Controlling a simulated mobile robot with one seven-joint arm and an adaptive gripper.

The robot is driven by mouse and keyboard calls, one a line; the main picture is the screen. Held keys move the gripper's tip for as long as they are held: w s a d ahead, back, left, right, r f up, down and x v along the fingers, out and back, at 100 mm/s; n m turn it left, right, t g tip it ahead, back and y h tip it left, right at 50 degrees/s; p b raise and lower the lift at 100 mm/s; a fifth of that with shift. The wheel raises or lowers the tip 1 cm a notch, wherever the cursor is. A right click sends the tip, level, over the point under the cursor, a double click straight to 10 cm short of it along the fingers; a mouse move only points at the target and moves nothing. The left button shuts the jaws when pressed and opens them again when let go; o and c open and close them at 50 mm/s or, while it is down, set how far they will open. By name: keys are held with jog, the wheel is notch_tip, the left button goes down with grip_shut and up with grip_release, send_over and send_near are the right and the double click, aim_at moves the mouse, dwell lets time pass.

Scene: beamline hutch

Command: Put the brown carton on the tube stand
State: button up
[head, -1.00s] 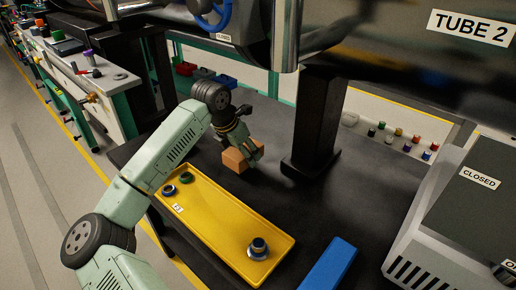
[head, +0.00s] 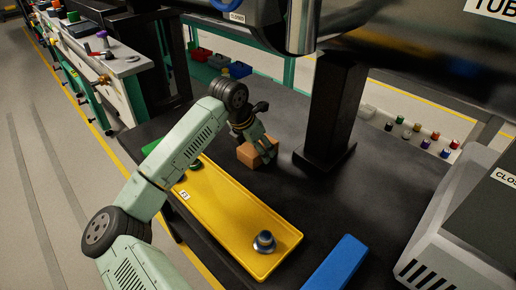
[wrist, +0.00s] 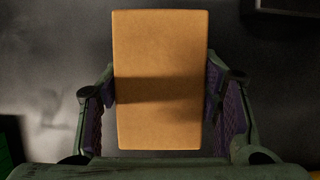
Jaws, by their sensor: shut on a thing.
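The brown carton (head: 249,157) is on or just above the dark bench, behind the yellow tray; I cannot tell whether it touches the bench. My gripper (head: 262,151) is shut on the carton, with a finger on each side. In the wrist view the carton (wrist: 160,80) stands centred between the purple-padded fingers of my gripper (wrist: 160,105). No object labelled as the tube stand can be made out; a dark post (head: 330,110) on a square foot stands right of the carton.
A blue block (head: 336,262) lies at the front. A grey machine (head: 450,245) stands at right. Small coloured caps (head: 416,130) sit behind. The bench is bare between tray and post.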

jog(key=o, duration=1.4)
jog(key=shift+f, duration=0.2)
jog(key=shift+r, duration=0.1)
jog(key=shift+r+p, duration=0.3)
jog(key=shift+p, duration=0.15)
jog(key=b+v, duration=0.2)
jog(key=v, duration=1)
jog(key=shift+f, duration=0.1)
